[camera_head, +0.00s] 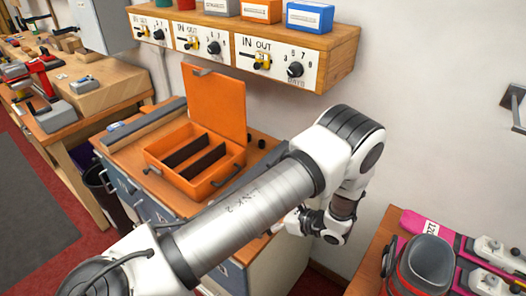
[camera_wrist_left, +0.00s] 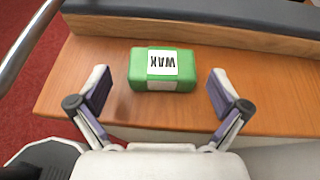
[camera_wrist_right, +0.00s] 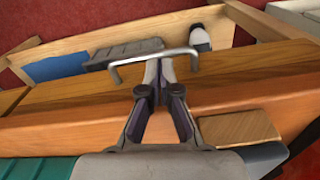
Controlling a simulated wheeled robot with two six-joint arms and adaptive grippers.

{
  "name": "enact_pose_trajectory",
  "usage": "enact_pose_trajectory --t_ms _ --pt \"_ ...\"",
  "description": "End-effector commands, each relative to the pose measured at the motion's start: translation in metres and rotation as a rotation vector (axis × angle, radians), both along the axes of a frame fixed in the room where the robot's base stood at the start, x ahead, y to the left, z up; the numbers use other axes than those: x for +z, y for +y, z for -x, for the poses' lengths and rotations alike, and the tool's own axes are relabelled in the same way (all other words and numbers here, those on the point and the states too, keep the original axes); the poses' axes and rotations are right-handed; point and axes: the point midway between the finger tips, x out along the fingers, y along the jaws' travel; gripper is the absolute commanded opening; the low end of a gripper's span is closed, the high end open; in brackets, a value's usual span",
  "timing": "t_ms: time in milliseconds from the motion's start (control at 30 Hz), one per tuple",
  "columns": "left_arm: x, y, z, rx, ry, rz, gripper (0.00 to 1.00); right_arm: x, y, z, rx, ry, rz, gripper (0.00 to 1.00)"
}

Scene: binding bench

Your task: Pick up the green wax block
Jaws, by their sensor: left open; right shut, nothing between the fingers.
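The green wax block (camera_wrist_left: 162,70) lies on a wooden bench top in the left wrist view, its white "WAX" label upside down. My left gripper (camera_wrist_left: 158,88) is open, with one finger on each side of the block. There is a gap between each finger and the block. In the head view my arm hides the left gripper, and I cannot see the block there. My right gripper (camera_wrist_right: 159,72) is shut and empty in the right wrist view, its tips close to a metal bar handle; I cannot tell whether they touch.
A dark padded bar with a wooden side (camera_wrist_left: 200,35) runs behind the block. In the head view an open orange box (camera_head: 205,180) stands on the cabinet, below a shelf with dials (camera_head: 345,50). A grey cup (camera_head: 430,262) stands at the lower right.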

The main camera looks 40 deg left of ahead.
Motion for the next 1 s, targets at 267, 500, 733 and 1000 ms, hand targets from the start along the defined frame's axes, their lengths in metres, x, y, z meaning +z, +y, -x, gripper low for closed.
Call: enact_pose_trajectory --t_ms 267,500,733,1000 --pt "-0.013 0.032 0.005 0.002 0.001 0.001 1.00 0.017 0.000 0.001 0.001 0.003 0.000 0.00" --pt "-0.013 0.031 0.005 0.002 0.001 0.001 0.65 0.016 0.000 0.002 0.001 0.004 0.000 0.00" --pt "-0.013 0.031 0.005 0.002 0.001 0.001 0.41 0.016 0.000 0.002 0.001 0.005 0.000 0.00" --pt "-0.007 0.030 0.004 0.002 -0.001 0.003 0.41 0.020 0.000 0.002 0.001 0.004 0.000 0.00"
